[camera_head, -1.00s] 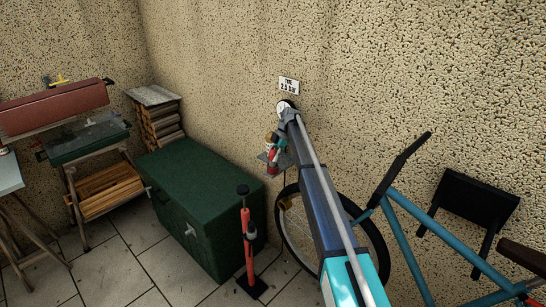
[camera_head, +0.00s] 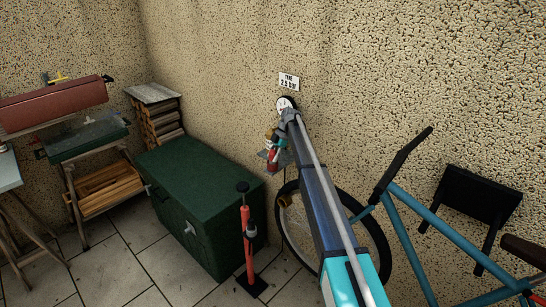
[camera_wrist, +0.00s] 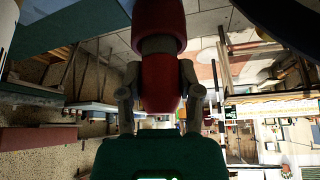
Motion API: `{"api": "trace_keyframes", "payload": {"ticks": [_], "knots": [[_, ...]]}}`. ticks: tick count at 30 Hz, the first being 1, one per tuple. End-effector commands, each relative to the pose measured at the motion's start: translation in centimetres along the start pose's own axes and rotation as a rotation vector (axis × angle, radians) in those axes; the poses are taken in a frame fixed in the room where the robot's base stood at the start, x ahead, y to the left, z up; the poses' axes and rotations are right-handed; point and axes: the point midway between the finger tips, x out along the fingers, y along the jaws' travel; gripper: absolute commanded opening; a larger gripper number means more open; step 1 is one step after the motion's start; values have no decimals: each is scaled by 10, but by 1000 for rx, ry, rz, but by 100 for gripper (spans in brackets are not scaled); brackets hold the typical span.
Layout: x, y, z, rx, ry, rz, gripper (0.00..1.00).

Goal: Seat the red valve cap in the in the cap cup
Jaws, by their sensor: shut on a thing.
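The red valve cap (camera_wrist: 160,78) is between the two fingers of my gripper (camera_wrist: 160,92) in the wrist view. The fingers are shut on its sides. A grey band and another red, rounded section show beyond it at the top of that view; I cannot tell whether they belong to the cap. In the head view, my gripper (camera_head: 275,151) is small, close to the wall and beside a small grey plate (camera_head: 263,155). Red shows at the gripper there. I cannot make out the cap cup; the arm and gripper cover part of that area.
A round white dial (camera_head: 284,103) and a tyre-pressure sign (camera_head: 289,82) are on the wall above the gripper. A bicycle (camera_head: 398,235) stands at right, a dark green chest (camera_head: 195,200) at left. A red floor pump (camera_head: 248,240) stands in front of the chest.

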Motion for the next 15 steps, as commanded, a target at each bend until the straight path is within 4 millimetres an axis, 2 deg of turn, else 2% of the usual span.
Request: {"api": "trace_keyframes", "payload": {"ticks": [15], "knots": [[9, 0, 5, 0, 0, 0, 0]]}}
